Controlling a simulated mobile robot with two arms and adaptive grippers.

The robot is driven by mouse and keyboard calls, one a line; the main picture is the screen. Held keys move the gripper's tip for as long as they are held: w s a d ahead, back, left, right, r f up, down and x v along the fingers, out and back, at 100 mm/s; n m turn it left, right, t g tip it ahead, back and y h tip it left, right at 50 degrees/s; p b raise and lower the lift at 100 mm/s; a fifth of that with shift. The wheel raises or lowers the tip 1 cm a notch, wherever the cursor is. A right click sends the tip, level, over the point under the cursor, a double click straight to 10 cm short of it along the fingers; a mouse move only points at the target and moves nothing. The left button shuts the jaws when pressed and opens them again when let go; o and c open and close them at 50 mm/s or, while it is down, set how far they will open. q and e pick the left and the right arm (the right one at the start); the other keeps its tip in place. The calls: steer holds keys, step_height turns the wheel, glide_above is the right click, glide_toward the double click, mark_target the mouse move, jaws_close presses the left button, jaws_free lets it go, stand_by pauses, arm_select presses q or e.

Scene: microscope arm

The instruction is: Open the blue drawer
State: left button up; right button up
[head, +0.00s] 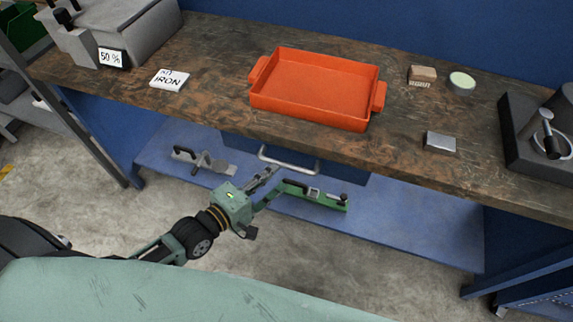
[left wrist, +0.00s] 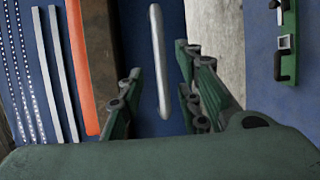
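The blue drawer (head: 343,176) sits under the front edge of the workbench top and looks shut. Its pale metal bar handle (head: 288,165) runs along its front. In the left wrist view the handle (left wrist: 158,62) stands upright in the picture against the blue drawer front (left wrist: 138,60). My left gripper (head: 267,180) is just in front of and below the handle. In the left wrist view its fingers (left wrist: 158,72) are open and empty, one on each side of the handle in the picture. Contact is not visible. My right gripper is in neither view.
An orange tray (head: 315,98) stands on the workbench top (head: 215,70) above the drawer. A green tool (head: 318,199) and a grey tool (head: 205,161) lie on the blue lower shelf (head: 405,222). A dark device (head: 540,130) stands at the right.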

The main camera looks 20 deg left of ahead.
mark_target(287, 164)
arm_select(q)
steer(key=x, duration=0.6)
steer(key=shift+w+f, duration=0.1)
steer(key=shift+w, duration=0.15)
jaws_close()
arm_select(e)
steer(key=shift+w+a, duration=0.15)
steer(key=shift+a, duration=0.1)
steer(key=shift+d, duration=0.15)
